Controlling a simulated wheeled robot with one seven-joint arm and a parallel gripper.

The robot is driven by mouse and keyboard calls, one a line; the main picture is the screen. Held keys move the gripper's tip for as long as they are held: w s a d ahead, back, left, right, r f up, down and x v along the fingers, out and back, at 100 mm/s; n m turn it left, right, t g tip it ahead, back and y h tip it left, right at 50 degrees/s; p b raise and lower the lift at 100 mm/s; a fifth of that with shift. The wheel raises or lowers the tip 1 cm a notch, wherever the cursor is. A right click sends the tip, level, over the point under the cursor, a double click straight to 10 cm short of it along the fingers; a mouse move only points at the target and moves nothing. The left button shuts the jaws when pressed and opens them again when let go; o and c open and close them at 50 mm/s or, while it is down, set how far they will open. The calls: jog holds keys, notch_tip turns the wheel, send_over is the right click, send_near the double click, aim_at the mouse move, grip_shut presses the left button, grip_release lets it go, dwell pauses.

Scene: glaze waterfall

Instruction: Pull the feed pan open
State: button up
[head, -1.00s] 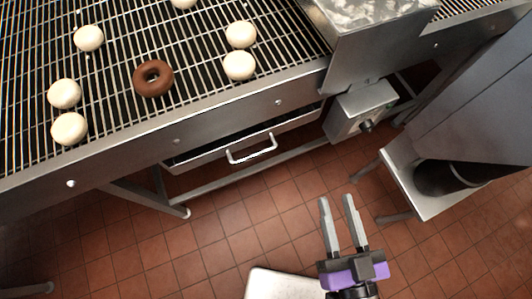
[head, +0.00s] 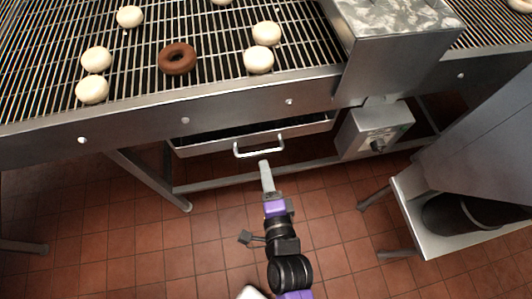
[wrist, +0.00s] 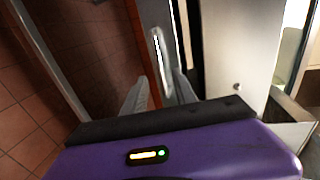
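The feed pan (head: 215,147) is a shallow metal drawer under the conveyor frame, with a strip of its dark inside showing above its front. Its pale bar handle (head: 259,152) sticks out from the front. My gripper (head: 264,164) is just below and in front of the handle in the head view, its fingers overlapping there. In the wrist view my gripper (wrist: 160,88) has its two fingers spread apart, with the handle (wrist: 158,50) lined up between and beyond the tips. I cannot tell whether any finger touches it.
A control box (head: 372,130) hangs right of the pan. A metal stand (head: 445,225) is at the right.

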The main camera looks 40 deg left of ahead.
aim_at(260, 152)
jog(key=shift+x, duration=3.8)
grip_shut()
